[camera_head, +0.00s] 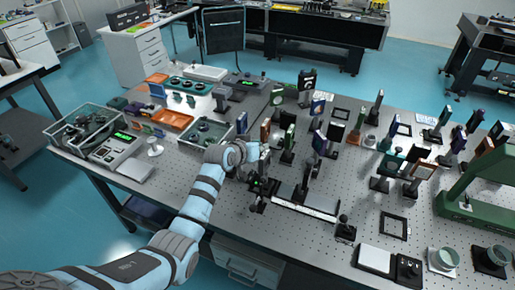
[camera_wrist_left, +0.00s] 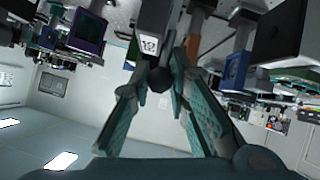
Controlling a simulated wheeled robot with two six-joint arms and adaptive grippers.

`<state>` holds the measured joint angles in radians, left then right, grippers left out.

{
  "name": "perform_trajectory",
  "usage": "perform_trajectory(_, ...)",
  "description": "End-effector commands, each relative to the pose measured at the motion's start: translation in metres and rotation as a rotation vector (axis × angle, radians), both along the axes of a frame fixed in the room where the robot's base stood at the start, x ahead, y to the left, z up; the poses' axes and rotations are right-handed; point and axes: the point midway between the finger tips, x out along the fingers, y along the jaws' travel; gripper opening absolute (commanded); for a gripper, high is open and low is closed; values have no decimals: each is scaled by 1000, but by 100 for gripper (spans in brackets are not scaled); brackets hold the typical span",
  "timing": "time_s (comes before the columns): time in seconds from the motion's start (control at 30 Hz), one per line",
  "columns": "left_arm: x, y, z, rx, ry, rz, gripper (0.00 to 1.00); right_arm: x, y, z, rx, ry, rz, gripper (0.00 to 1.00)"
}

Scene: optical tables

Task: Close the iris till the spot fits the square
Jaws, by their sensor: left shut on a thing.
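My left gripper (camera_head: 257,163) is at the left-middle of the optical table, among mounted parts. In the left wrist view my left gripper (camera_wrist_left: 160,98) has its two teal-padded fingers on either side of a small black round knob (camera_wrist_left: 159,80), and it is shut on it. The knob is beside a dark mount with a white patterned label (camera_wrist_left: 150,44). I cannot tell for sure that this is the iris, and its opening is hidden. I cannot make out the light spot or the square. My right gripper does not show.
The perforated optical table (camera_head: 300,238) is crowded with post-mounted optics right of my gripper. A grey basket (camera_head: 207,131) and an orange tray (camera_head: 172,119) lie to the left. A green frame (camera_head: 470,200) stands at the right. The table's front middle is fairly clear.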

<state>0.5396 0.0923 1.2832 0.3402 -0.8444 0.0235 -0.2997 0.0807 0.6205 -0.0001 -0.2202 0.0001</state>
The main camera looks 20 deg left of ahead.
Motion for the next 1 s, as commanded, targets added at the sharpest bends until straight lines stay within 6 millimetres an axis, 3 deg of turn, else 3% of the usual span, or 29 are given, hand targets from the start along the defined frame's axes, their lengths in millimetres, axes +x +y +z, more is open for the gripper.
perform_trajectory(0.57, 2, -3, -4, -6, 63, -2, 0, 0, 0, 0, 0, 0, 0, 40)
perform_trajectory(0.6, 2, -3, -4, -6, 63, -2, 18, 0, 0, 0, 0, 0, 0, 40)
perform_trajectory(0.73, 2, -3, -3, -4, 60, -3, 38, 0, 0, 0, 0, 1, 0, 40)
perform_trajectory(1.0, 3, -1, -1, -1, 55, 0, 38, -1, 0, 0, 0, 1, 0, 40)
